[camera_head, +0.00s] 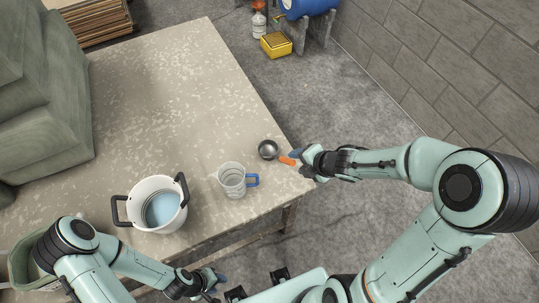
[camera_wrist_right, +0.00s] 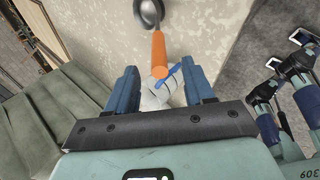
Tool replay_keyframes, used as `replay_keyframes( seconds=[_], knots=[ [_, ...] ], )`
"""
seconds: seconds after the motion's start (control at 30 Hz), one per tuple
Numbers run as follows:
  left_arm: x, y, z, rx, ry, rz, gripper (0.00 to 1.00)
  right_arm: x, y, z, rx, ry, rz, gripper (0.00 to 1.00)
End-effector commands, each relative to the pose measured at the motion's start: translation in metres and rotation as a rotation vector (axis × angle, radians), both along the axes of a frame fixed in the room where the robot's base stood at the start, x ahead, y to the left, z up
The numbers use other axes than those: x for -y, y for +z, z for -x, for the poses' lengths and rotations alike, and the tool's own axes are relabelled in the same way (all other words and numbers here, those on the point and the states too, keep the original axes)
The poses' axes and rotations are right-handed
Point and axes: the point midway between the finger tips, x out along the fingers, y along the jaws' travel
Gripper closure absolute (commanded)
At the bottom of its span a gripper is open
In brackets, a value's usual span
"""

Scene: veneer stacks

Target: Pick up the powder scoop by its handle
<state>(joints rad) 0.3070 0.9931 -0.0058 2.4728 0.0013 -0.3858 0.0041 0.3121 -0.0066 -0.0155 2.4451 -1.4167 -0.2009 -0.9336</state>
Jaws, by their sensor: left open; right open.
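The powder scoop has a round dark metal bowl (camera_head: 268,149) and an orange handle (camera_head: 286,161). It lies near the table's right edge, its handle pointing at my right gripper (camera_head: 300,164). In the right wrist view the scoop's orange handle (camera_wrist_right: 159,50) ends near the gap between the blue fingers of my right gripper (camera_wrist_right: 161,75). These fingers are apart, with no visible grip on the handle. Whether the handle's end is between the tips is hard to tell. My left gripper (camera_head: 214,282) is open and empty at the bottom of the head view, away from the scoop.
A clear measuring jug (camera_head: 232,180) with a blue handle stands left of and nearer than the scoop. A white bucket (camera_head: 144,188) with dark handles and pale blue contents stands further left. The table (camera_head: 170,90) is bare behind them.

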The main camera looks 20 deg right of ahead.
Motion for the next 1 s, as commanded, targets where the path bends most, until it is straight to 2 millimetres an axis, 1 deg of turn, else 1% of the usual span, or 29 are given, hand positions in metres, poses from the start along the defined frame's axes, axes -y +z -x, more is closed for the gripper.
replay_keyframes(
  seconds=[0.03,0.27,0.53,0.67,0.87,0.9,0.93,0.97,1.0],
  knots=[
    [0.0,-0.012,0.008,-0.009,0.001,0.0,0.57,-0.002,-0.013,-0.002,-0.004,0.003,0.0,0.47],
    [0.0,-0.02,0.013,-0.014,0.001,-0.001,0.57,-0.006,-0.02,-0.014,0.0,0.0,0.0,0.47],
    [0.0,-0.048,0.027,-0.029,0.001,0.0,0.57,-0.016,-0.051,-0.037,0.0,0.002,-0.001,0.47],
    [0.0,-0.052,0.029,-0.032,0.001,0.0,0.57,-0.018,-0.055,-0.043,0.0,0.001,-0.001,0.47],
    [0.0,-0.051,0.028,-0.03,0.0,-0.001,0.57,-0.018,-0.054,-0.044,0.002,-0.001,-0.001,0.47],
    [0.0,-0.051,0.028,-0.03,0.0,-0.001,0.57,-0.018,-0.054,-0.044,0.002,-0.001,-0.001,0.54],
    [0.0,-0.051,0.028,-0.03,0.0,-0.001,0.57,-0.018,-0.054,-0.044,0.002,-0.001,-0.001,0.64],
    [0.0,-0.051,0.028,-0.03,0.0,-0.001,0.57,-0.018,-0.054,-0.044,0.001,-0.001,0.0,0.73],
    [0.0,-0.051,0.028,-0.03,0.0,-0.001,0.57,-0.018,-0.054,-0.044,0.001,-0.001,0.0,0.86]
  ],
)
